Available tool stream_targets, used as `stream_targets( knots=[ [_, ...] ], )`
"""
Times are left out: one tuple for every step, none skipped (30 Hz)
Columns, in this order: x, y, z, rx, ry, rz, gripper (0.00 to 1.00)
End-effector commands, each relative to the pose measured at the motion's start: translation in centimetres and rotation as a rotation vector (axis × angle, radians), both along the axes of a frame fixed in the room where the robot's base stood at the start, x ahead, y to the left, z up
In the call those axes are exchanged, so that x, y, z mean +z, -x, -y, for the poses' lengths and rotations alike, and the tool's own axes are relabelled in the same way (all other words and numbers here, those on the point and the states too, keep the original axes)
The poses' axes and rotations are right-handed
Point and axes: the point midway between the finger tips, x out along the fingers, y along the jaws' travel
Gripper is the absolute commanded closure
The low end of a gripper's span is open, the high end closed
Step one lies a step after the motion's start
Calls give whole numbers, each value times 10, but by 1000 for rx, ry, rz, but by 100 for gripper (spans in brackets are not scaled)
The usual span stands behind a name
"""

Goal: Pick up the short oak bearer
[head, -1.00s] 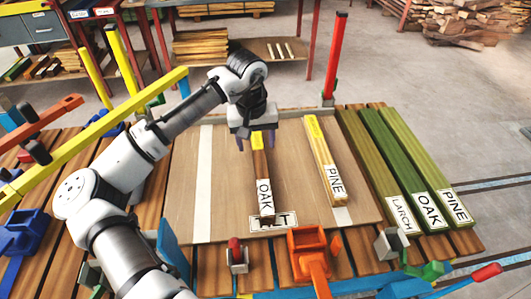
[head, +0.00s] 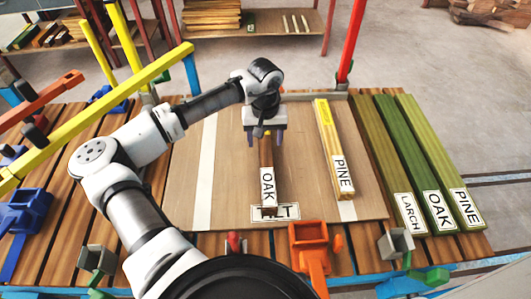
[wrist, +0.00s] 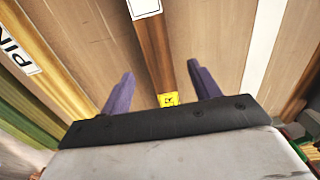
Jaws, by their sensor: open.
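The short oak bearer (head: 267,161) is a dark brown bar with a white OAK label at its near end. It lies on the wooden board, that end over a partly covered printed label. My gripper (head: 266,142) is open and empty over the bearer's far part, hiding its far end in the head view. In the wrist view the bearer (wrist: 156,55) runs between the two purple fingers of my gripper (wrist: 162,68), with a yellow tag by the palm. A gap shows on each side; I cannot tell the height of the fingertips over the board.
A pine bearer (head: 332,150) lies to the right on the same board (head: 225,190). Larch, oak and pine lengths (head: 432,160) lie further right. An orange clamp (head: 309,245) stands at the near edge. A red post (head: 349,45) and yellow bars (head: 100,115) rise around the bench.

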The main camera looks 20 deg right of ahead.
Motion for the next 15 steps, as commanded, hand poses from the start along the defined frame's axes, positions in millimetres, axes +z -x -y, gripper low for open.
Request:
stream_targets(
  knots=[
    [-2,0,0,0,-1,0,38],
    [-4,0,0,0,-1,-1,38],
    [-6,-1,0,0,-1,-1,38],
    [-10,-1,0,0,-1,-1,38],
    [-13,-1,0,0,-2,-2,38],
    [-19,-1,1,0,-2,-2,38],
    [-23,-1,1,0,-2,-2,38],
    [-28,-1,1,-1,-2,-2,38],
    [-34,-2,2,-1,-2,-2,38],
    [-39,-2,2,0,-2,-2,38],
    [-43,-2,2,0,-2,-1,38],
    [-47,-2,2,0,-1,-1,38],
    [-50,-2,2,0,-1,-1,38],
    [-51,-2,2,0,-1,-1,38],
    [-53,-2,2,0,-1,0,38]
  ],
)
